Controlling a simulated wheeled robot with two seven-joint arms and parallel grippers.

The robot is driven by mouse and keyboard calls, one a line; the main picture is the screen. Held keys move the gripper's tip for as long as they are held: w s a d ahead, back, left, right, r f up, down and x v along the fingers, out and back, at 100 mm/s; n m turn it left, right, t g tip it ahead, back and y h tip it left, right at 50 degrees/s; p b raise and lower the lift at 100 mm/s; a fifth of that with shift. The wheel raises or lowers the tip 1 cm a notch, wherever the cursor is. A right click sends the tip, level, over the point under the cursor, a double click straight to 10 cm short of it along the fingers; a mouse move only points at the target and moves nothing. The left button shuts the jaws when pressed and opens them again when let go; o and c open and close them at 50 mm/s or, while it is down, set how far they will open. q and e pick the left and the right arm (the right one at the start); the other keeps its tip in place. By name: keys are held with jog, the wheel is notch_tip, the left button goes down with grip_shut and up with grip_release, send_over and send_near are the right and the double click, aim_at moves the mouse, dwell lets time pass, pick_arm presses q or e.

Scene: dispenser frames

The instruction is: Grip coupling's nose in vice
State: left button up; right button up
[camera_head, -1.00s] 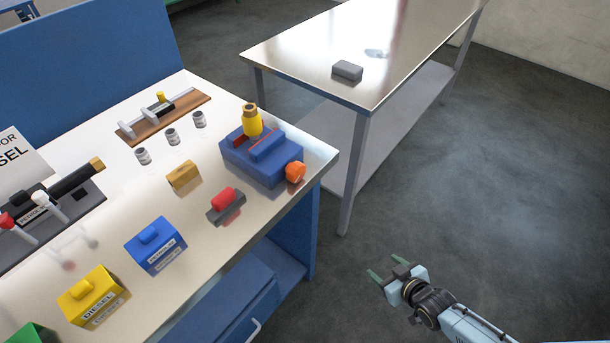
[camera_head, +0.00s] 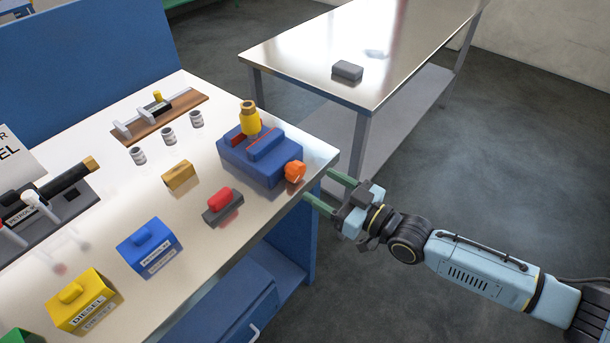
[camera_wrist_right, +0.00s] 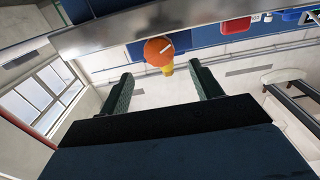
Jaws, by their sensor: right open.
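The blue vice (camera_head: 236,160) sits on the near right corner of the workbench, its orange knob (camera_head: 294,172) facing my right gripper. The yellow coupling (camera_head: 249,122) stands upright at the vice's back, by a red jaw part; whether its nose touches both jaws I cannot tell. My right gripper (camera_head: 331,191) is open and empty, just off the bench edge, its fingers pointing at the knob with a gap. In the right wrist view the knob (camera_wrist_right: 158,50) shows between the open fingers, with part of the yellow coupling (camera_wrist_right: 167,69) behind it. My left gripper is not in view.
The workbench (camera_head: 215,260) edge lies close to my right fingers. On it are a red-handled grey block (camera_head: 222,206), a yellow block (camera_head: 179,176), small cans, and blue and yellow labelled boxes. A second metal table (camera_head: 310,60) stands behind. Floor to the right is clear.

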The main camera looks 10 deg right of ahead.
aim_at(300, 173)
jog(key=x, duration=0.4)
jog(key=shift+w+a, duration=0.7)
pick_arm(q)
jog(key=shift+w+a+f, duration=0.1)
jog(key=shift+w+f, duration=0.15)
pick_arm(e)
jog(key=shift+c, duration=0.5)
jog(key=c, duration=0.9)
jog(key=m+b, duration=0.1)
jog(key=m, duration=0.2)
jog(key=shift+f+m, duration=0.1)
jog(key=shift+m, duration=0.3)
jog(key=shift+d+m+b, duration=0.1)
jog(key=shift+m+b, duration=0.35)
jog(key=shift+m, duration=0.55)
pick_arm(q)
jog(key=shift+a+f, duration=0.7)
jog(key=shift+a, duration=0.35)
